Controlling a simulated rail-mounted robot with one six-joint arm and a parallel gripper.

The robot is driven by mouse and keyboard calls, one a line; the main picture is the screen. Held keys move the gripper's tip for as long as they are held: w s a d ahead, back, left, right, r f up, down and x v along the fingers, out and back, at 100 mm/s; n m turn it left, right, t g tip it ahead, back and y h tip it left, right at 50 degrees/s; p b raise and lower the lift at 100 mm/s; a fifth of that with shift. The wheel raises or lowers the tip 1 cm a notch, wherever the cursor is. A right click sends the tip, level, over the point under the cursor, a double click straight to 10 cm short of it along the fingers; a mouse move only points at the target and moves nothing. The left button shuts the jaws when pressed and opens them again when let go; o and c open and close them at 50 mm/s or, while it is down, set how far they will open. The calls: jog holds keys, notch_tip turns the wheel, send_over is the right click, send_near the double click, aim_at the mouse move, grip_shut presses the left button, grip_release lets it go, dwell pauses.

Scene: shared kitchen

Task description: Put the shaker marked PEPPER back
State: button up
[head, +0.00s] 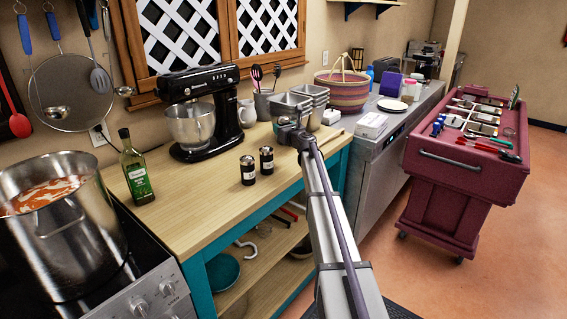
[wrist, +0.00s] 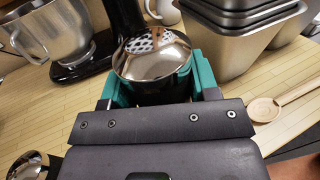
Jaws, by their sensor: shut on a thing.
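My gripper (head: 288,124) is over the wooden counter, in front of the steel pans. In the wrist view my gripper (wrist: 150,88) has its green fingers shut on a dark shaker with a shiny perforated steel cap (wrist: 152,58). The held shaker's label is hidden, so I cannot tell its marking. Two other dark shakers with pale labels stand upright on the counter to the left of my gripper: a nearer shaker (head: 248,172) and a farther shaker (head: 266,160). Their lettering is too small to read. One steel cap (wrist: 30,165) shows at the lower left of the wrist view.
A black stand mixer (head: 205,110) stands behind the shakers, and an oil bottle (head: 136,170) to their left. Stacked steel pans (head: 312,95) are close behind my gripper. A wooden spoon (wrist: 264,109) lies to its right in the wrist view. The front middle counter is clear.

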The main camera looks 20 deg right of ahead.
notch_tip(320, 180, down, 10)
jog(key=b, duration=0.7)
jog(key=shift+w+r+b, duration=0.1)
jog(key=shift+r+b, duration=0.15)
jog(key=shift+b, duration=0.1)
jog(key=shift+r+p, duration=0.3)
jog(key=shift+r, duration=0.05)
jog(key=shift+f+b, duration=0.3)
jog(key=o, duration=1.1)
jog(key=shift+r, duration=0.1)
jog(key=shift+r+p, duration=0.3)
jog(key=shift+p, duration=0.15)
jog(key=s, duration=1.2)
jog(key=shift+d+f, duration=0.15)
jog(key=shift+d, duration=0.25)
